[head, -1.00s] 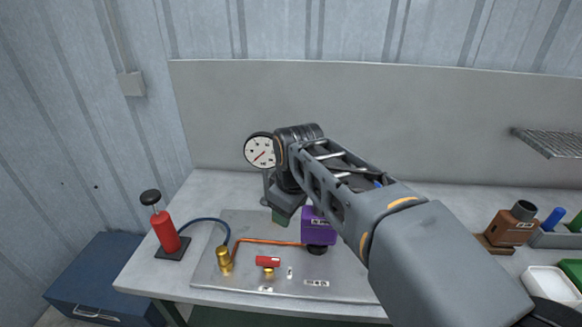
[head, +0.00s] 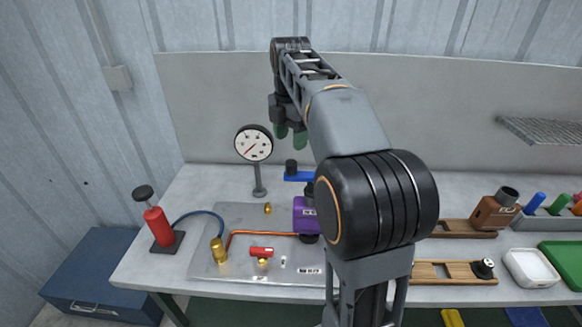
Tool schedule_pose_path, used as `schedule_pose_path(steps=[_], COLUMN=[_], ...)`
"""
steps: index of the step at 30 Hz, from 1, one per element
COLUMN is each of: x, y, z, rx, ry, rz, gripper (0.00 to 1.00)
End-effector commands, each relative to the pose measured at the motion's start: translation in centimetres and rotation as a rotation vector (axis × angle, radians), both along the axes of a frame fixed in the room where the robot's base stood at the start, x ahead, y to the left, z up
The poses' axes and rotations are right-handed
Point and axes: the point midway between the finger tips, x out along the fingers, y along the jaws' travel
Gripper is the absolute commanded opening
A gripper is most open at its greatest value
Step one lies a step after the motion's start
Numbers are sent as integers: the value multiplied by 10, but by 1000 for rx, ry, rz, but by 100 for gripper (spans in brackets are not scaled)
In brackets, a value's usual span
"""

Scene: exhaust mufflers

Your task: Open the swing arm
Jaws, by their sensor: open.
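A blue bar (head: 300,176) with a black knob at its left end lies behind the purple block (head: 306,215). It may be the swing arm, but I cannot tell for sure; its right end is hidden behind my arm. My gripper (head: 290,136) is raised above and behind the bar, with its green fingers pointing down. It is open and empty, apart from the bar and the block.
A pressure gauge (head: 254,144) on a post stands left of my gripper. A metal plate (head: 206,262) carries a copper pipe, brass fittings and a red valve (head: 261,252). A red hand pump (head: 158,224) stands at left. Wooden fixtures and trays lie at right.

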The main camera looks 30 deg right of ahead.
Motion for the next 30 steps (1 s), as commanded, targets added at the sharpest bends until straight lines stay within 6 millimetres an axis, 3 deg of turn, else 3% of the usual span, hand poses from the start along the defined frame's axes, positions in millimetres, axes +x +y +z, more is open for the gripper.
schedule_pose_path(steps=[6,15,30], x=[-1,0,0], y=[0,0,0], z=[-43,-80,-89], rx=[1,0,0], ry=[1,-1,-2], rz=[-1,-2,-2], gripper=[58,58,57])
